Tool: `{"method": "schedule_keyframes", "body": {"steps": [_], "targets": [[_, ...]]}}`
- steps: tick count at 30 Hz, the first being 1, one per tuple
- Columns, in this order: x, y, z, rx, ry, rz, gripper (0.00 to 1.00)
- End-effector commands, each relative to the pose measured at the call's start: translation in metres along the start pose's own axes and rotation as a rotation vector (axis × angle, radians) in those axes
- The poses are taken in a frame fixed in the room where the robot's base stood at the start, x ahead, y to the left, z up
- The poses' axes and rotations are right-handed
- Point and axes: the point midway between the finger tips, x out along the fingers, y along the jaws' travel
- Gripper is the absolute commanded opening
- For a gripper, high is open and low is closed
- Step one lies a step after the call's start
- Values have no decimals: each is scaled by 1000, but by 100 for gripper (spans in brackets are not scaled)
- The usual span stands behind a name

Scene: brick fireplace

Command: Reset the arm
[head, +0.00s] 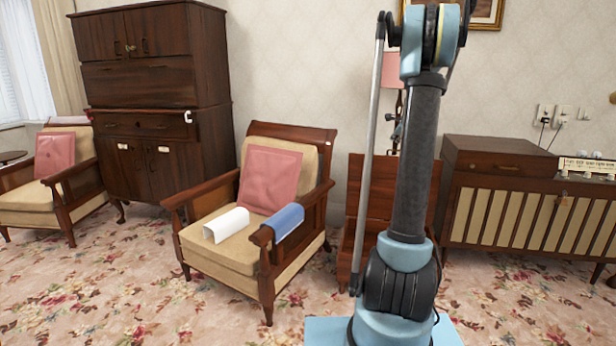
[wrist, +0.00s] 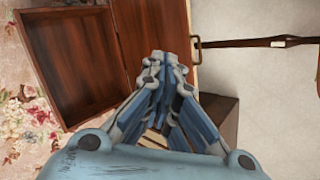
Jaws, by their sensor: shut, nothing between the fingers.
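My arm (head: 416,150) stands upright in the head view, right of the middle, its upper part running out at the top edge. My gripper is outside the head view. In the wrist view my gripper (wrist: 165,62) is shut, its blue fingers together at the tips with nothing between them. The fingers hide part of the wooden furniture behind them. A dark wooden piece with an open, box-like front (wrist: 70,60) lies beyond them at the left.
An armchair (head: 222,256) with a pink cushion (head: 270,180), a white piece (head: 226,225) and a blue cloth (head: 283,222) stands left of my arm. A tall cabinet (head: 150,85) is behind it. A low sideboard (head: 530,205) stands right. Patterned carpet (head: 120,290) is clear at front left.

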Motion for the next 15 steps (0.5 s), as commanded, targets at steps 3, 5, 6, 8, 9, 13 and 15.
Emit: {"method": "schedule_keyframes", "body": {"steps": [3,5,6,8,9,13,15], "targets": [[-31,33,18,-134,2,49,0],[-46,49,24,-205,3,72,0],[-56,60,28,-250,2,89,0],[-71,77,34,-321,1,113,0],[-80,89,37,-367,0,130,0],[-112,127,45,-517,-8,182,0],[-128,148,48,-597,-14,211,0]]}}
